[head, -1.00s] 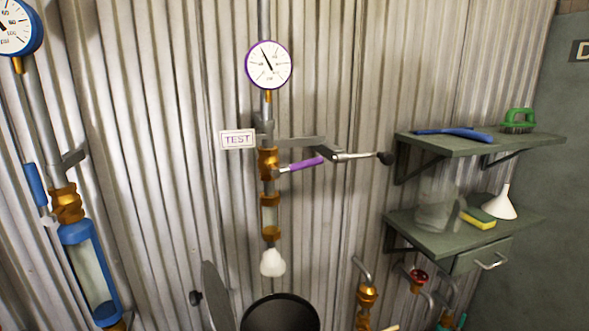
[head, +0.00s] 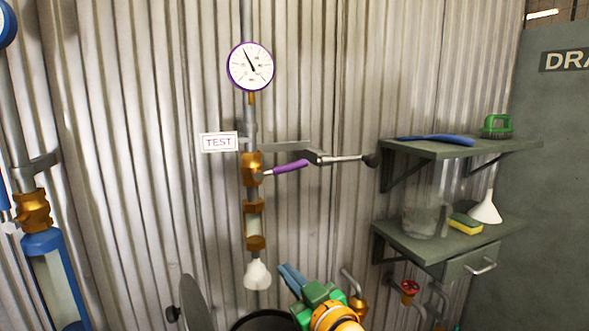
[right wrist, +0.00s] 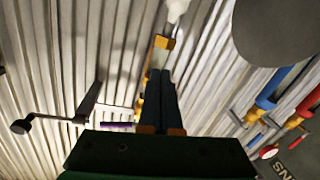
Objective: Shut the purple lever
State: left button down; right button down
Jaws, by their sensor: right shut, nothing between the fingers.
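The purple lever (head: 290,166) sticks out to the right and slightly up from the brass valve (head: 252,168) on the middle pipe. In the right wrist view the purple lever (right wrist: 117,125) shows partly, just above my gripper's body. My right gripper (head: 288,274) has blue fingers, closed together and empty. It is below the lever, beside the white nozzle (head: 257,275), and apart from both. In the right wrist view the closed fingers (right wrist: 160,80) point toward the brass pipe fittings. My left gripper is not in view.
A metal bracket (head: 285,146) with a jointed rod and dark knob (head: 371,160) reaches right, just above the lever. A purple-rimmed gauge (head: 251,66) and a TEST sign (head: 218,142) are above. Shelves (head: 440,240) stand to the right. A dark open bin (head: 262,321) is below.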

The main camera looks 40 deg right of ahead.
aim_at(295, 166)
jog(key=s+d+r+t+h, duration=0.1)
jog(key=s+d+r+t, duration=0.15)
jog(key=r, duration=0.75)
jog(key=s+d+r+t+h, duration=0.1)
jog(key=r+t, duration=0.3)
jog(key=r, duration=0.5)
jog(key=f+p+x, duration=0.1)
jog(key=p+x, duration=0.4)
jog(key=x, duration=0.4)
jog(key=f, duration=0.1)
jog(key=w+f, duration=0.1)
jog(key=w+d+f, duration=0.1)
jog(key=shift+f+p, duration=0.3)
jog(key=shift+p, duration=0.05)
jog(key=shift+a, duration=0.1)
jog(key=shift+m, duration=0.3)
